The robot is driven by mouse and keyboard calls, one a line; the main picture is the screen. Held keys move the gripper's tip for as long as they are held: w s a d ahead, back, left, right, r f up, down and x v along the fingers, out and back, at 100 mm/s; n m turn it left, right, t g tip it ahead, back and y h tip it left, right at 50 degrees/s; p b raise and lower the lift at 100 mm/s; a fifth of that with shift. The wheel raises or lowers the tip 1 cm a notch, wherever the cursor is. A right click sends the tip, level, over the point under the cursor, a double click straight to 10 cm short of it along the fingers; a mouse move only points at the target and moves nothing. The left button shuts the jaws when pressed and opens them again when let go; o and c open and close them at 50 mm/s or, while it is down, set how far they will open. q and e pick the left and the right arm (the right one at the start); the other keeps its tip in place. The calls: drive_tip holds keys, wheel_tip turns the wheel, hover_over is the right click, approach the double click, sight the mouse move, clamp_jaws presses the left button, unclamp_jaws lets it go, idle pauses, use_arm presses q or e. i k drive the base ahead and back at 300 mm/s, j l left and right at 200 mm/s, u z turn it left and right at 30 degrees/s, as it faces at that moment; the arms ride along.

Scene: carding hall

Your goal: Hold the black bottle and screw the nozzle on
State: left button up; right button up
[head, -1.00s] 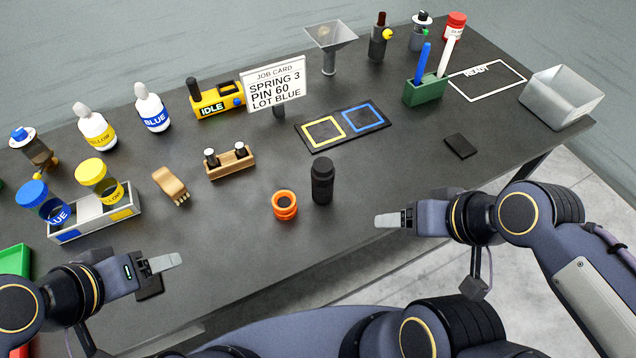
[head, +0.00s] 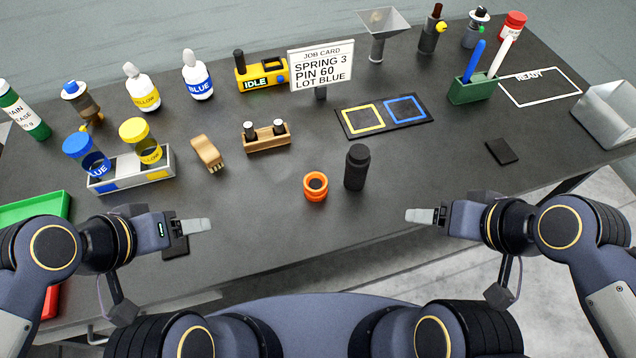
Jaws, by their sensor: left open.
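The black bottle (head: 356,167) stands upright near the front middle of the table in the head view. An orange ring-shaped piece (head: 316,188) with a dark centre sits just left of it, apart from it. It may be the nozzle, but I cannot tell for sure. My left gripper (head: 197,225) is open and empty at the table's front left, well left of the orange piece. My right gripper (head: 425,216) is empty at the front edge, to the right of and nearer me than the bottle. Its fingers are seen edge-on, so their gap is hidden.
A wooden holder with two pegs (head: 266,143) and a tan curved piece (head: 208,153) lie behind left. A mat with yellow and blue squares (head: 384,116) lies behind the bottle. A black pad (head: 502,151) lies right.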

sight(358, 160)
drive_tip(key=l+u, duration=0.2)
drive_tip(key=u, duration=0.15)
drive_tip(key=l+u, duration=0.2)
drive_tip(key=u, duration=0.15)
drive_tip(key=l+u, duration=0.3)
drive_tip(key=j, duration=0.1)
